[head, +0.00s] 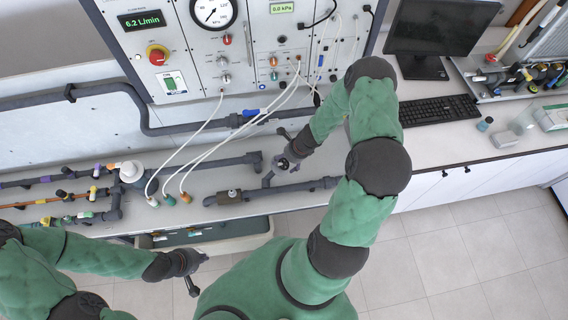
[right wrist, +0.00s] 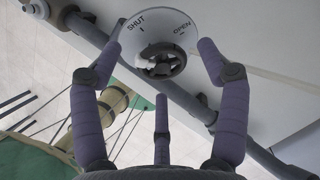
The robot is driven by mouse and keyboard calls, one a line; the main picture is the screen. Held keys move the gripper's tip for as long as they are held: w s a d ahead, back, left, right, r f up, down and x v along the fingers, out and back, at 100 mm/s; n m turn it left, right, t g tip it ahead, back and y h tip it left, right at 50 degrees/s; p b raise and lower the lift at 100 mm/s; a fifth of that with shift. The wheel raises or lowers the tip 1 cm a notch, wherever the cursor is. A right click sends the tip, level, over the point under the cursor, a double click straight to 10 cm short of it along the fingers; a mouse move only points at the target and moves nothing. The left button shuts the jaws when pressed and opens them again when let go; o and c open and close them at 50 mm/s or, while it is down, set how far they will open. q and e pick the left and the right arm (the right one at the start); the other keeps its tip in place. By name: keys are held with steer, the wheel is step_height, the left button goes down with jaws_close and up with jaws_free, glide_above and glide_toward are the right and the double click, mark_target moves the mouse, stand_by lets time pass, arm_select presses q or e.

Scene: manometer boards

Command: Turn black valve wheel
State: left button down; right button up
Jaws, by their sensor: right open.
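The black valve wheel (right wrist: 163,66) shows in the right wrist view, in front of a pale round plate (right wrist: 158,29) marked SHUT and OPEN. A small white patch covers part of the wheel's left side. My right gripper (right wrist: 158,60) is open, with its purple-grey fingers spread to the left, right and below the wheel; I see no finger touching it. In the head view my right gripper (head: 275,157) hangs over the bench pipework and largely hides the wheel. My left gripper (head: 199,274) is open and empty at the lower left, away from the wheel.
Dark grey pipes (head: 215,168) run along the bench below the instrument panel (head: 180,55). Pale hoses (head: 215,130) hang from the panel to the left of my right gripper. A keyboard (head: 440,111) and monitor (head: 430,28) stand on the right. The floor in front is clear.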

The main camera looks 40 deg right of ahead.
steer(key=shift+x, duration=1)
